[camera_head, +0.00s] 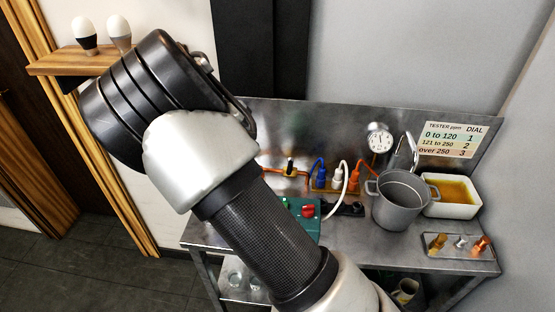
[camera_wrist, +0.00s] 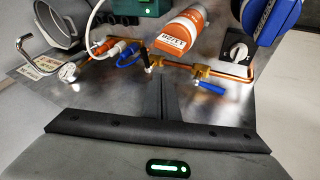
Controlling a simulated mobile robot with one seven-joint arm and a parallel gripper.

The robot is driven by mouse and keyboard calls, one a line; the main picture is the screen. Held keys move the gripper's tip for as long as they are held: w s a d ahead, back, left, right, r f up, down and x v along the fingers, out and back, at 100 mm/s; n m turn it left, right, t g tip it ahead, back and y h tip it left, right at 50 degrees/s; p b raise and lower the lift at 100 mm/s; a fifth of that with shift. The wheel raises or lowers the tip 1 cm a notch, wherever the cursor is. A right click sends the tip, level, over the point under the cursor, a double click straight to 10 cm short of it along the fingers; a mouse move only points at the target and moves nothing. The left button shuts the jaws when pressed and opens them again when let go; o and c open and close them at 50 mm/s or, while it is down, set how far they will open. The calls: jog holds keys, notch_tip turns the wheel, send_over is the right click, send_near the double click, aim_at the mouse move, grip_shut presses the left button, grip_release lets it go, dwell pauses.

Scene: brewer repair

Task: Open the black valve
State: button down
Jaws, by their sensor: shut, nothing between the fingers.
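The black valve (camera_wrist: 147,57) shows in the wrist view as a small black handle on a brass body, set in a copper pipe. In the head view a black handle (camera_head: 290,165) stands upright on the copper pipe along the back panel. My gripper (camera_wrist: 164,74) is shut and empty. Its dark fingers reach up the middle of the wrist view, with the tips just below and right of the black handle. I cannot tell whether they touch it. My arm hides the gripper in the head view. A blue-handled valve (camera_wrist: 209,87) sits to the right on the same pipe.
An orange filter canister (camera_wrist: 181,33) and a black dial (camera_wrist: 236,48) are close to the valves. Blue, white and orange plugs (camera_head: 337,176) with cables, a grey pot (camera_head: 399,201), a gauge (camera_head: 380,140) and a yellow-filled tray (camera_head: 452,195) crowd the steel bench.

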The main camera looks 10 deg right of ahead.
jog(key=shift+w+a+f, duration=0.2)
jog(key=shift+w+a, duration=0.05)
jog(key=shift+a, duration=0.1)
jog(key=p, duration=0.1)
send_near(290, 166)
notch_tip(290, 166, down, 5)
jog(key=w+a, duration=0.2)
jog(key=d, duration=0.3)
jog(key=shift+s+d+f+p, duration=0.2)
jog(key=shift+s+f+p, duration=0.2)
